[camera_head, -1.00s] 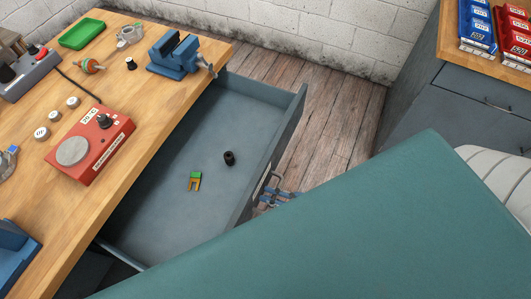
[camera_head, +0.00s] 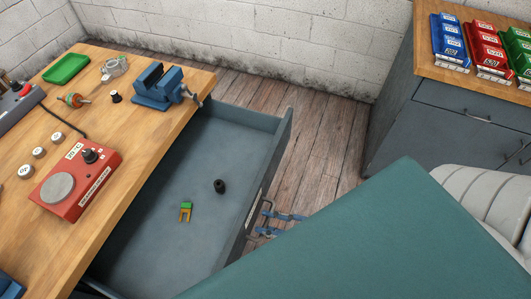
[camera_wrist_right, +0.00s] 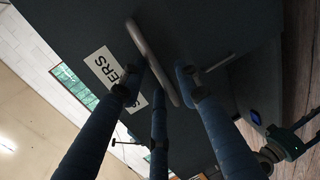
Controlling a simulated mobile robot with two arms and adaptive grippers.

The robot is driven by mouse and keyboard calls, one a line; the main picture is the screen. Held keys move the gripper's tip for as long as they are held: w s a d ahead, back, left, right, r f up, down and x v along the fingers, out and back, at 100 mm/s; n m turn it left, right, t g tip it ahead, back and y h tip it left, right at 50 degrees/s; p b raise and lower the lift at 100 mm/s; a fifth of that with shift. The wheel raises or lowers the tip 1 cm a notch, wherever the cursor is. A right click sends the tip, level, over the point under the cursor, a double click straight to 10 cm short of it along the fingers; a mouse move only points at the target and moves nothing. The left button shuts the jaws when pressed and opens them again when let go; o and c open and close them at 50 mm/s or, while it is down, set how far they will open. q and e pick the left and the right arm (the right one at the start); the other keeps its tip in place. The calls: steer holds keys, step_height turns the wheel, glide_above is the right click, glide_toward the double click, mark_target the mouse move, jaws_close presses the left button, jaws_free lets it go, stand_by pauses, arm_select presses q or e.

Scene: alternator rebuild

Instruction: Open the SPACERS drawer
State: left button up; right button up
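The SPACERS drawer (camera_head: 160,232) stands pulled out from the wooden workbench. Its grey front carries a white label (camera_wrist_right: 104,67) in the right wrist view; only the end of the word, "ERS", is readable. The bar handle (camera_wrist_right: 152,60) runs between the blue fingers of my right gripper (camera_wrist_right: 160,80), with gaps beside the outer fingertips. In the head view, my right gripper (camera_head: 278,224) is at the handle (camera_head: 265,211) outside the drawer front. Its fingers look spread; contact with the handle is unclear. My left gripper is not in view.
A blue vise (camera_head: 160,86) and red heater box (camera_head: 76,184) are on the bench. A teal surface (camera_head: 380,245) fills the foreground; a grey cabinet (camera_head: 440,130) stands right.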

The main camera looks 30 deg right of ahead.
steer(key=v, duration=1)
steer(key=shift+s+d, duration=0.2)
